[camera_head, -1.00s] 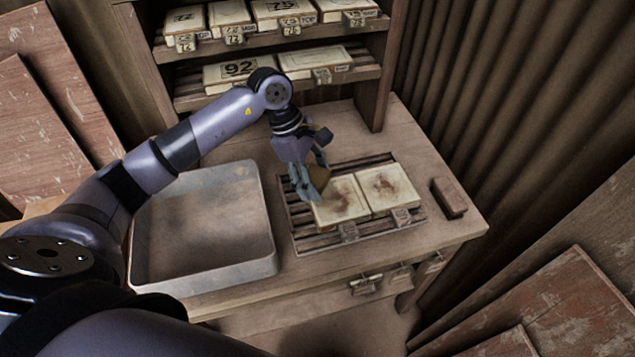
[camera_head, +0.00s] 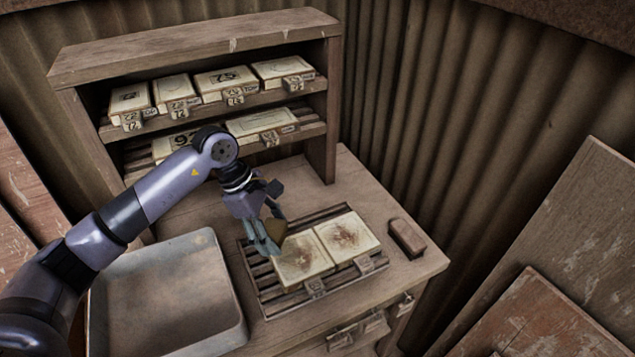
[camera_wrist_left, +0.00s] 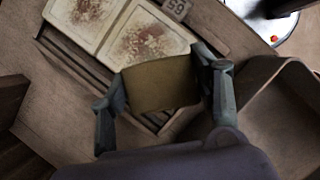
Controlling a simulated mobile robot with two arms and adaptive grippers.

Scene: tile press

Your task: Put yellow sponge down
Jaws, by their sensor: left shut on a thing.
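The yellow sponge (camera_wrist_left: 160,83) is a dull yellow-brown block between the fingers of my left gripper (camera_wrist_left: 165,88) in the left wrist view. In the head view my left gripper (camera_head: 268,233) is shut on the sponge (camera_head: 272,240), which is partly hidden by the fingers. It is above the left end of the slatted rack, beside the near-left stained tile (camera_head: 303,262). I cannot tell whether the sponge touches the tile. A second stained tile (camera_head: 346,236) lies to the right on the rack (camera_head: 262,276). My right gripper is not in view.
A grey metal tray (camera_head: 240,331) stands left of the rack on the wooden table. A brown block (camera_head: 407,238) lies at the right. A shelf (camera_head: 328,120) with numbered tiles stands behind. Bare tabletop (camera_head: 352,182) shows behind the rack.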

